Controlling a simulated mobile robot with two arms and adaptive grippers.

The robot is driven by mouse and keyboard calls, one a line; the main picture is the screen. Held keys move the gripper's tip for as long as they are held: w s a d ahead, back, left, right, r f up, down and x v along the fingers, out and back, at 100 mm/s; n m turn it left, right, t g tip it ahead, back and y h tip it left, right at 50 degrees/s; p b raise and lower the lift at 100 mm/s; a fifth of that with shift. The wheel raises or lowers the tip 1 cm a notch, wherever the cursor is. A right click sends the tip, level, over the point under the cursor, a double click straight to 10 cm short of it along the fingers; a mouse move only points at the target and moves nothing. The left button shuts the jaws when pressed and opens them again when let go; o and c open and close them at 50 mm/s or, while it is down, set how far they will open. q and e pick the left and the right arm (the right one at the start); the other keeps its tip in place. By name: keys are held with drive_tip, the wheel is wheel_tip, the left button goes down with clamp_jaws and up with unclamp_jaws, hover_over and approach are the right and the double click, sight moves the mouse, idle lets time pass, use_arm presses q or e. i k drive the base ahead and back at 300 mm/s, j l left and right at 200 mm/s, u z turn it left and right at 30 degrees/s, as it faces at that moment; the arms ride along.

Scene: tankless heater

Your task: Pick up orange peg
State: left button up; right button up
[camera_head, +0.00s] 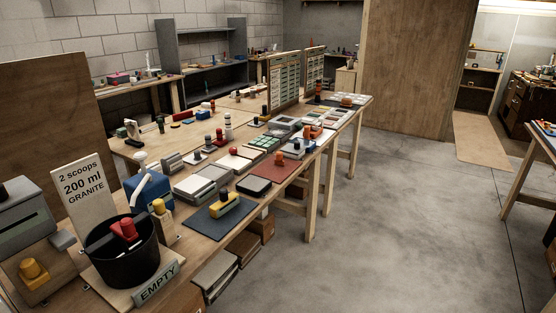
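A small orange piece (308,131) shows on the long wooden workbench (205,243), about halfway along it. Another orange piece (346,101) is near the bench's far end. Yellow-orange knobs (33,270) and (158,206) are at the near left. I cannot tell which of these is the orange peg; they are small or partly hidden. Neither of my grippers is in view.
A black bucket (120,262) holding a red-topped item stands at the near left, beside a "200 ml GRANITE" sign (82,190). A yellow block (226,206) sits on a dark mat. Trays crowd the bench. The concrete floor (410,220) to the right is clear.

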sight(279, 159)
drive_tip(key=i+l+u, duration=0.1)
drive_tip(key=u, duration=0.3)
drive_tip(key=i+l+u, duration=0.15)
drive_tip(key=u, duration=0.25)
drive_tip(key=i+l+u, duration=0.1)
drive_tip(key=l, duration=0.25)
drive_tip(key=i+l+u, duration=0.15)
drive_tip(key=l, duration=0.25)
drive_tip(key=i+l+u, duration=0.1)
drive_tip(key=i+l, duration=0.2)
drive_tip(key=i+l+u, duration=0.1)
drive_tip(key=l, duration=0.4)
drive_tip(key=i+l+u, duration=0.15)
drive_tip(key=l, duration=0.3)
